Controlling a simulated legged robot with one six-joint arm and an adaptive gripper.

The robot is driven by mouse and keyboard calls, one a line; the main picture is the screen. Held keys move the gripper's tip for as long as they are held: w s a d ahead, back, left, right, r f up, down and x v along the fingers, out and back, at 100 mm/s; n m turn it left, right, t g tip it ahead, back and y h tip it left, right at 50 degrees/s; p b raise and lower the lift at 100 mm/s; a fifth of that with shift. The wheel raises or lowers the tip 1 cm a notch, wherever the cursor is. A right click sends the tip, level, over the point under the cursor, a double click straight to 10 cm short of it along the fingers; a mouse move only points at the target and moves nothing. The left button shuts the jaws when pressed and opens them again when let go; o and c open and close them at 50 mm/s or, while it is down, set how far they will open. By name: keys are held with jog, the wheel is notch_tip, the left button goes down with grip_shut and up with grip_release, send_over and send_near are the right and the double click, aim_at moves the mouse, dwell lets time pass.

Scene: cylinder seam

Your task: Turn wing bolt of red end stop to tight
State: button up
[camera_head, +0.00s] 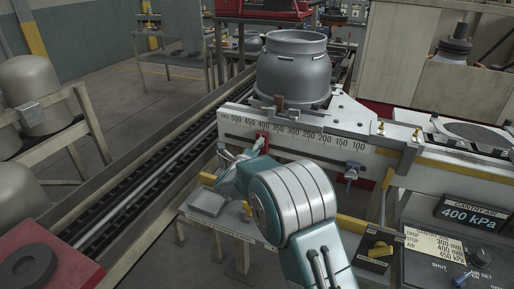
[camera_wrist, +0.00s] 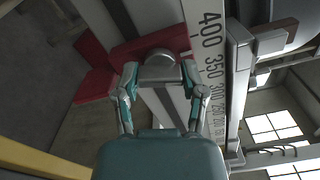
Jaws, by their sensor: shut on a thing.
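The red end stop (camera_head: 262,141) sits on the white scale rail (camera_head: 318,146), near the 400 mark. In the wrist view the red end stop (camera_wrist: 150,47) crosses behind my fingers, with the 400 label beside its right end. My gripper (camera_head: 246,154) is at the front of the stop. In the wrist view my gripper (camera_wrist: 159,85) has its two fingers on either side of a grey rounded piece, the wing bolt (camera_wrist: 160,69), and is shut on it. My arm and hand hide most of the bolt in the head view.
A grey metal cylinder (camera_head: 294,67) stands above the rail. A small tray (camera_head: 208,201) and a yellow-knobbed box (camera_head: 377,250) are below. A card (camera_head: 436,246) lists stop 400 mm.

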jog(key=m, duration=0.3)
jog(key=f+m, duration=0.1)
jog(key=m, duration=0.2)
jog(key=shift+d, duration=0.1)
jog(key=m, duration=0.6)
jog(key=shift+f, duration=0.1)
jog(key=shift+a+m, duration=0.2)
jog(key=shift+m, duration=0.1)
jog(key=o, duration=1)
jog(key=shift+o, duration=0.8)
jog(key=shift+w+r, duration=0.1)
jog(key=shift+r, duration=0.1)
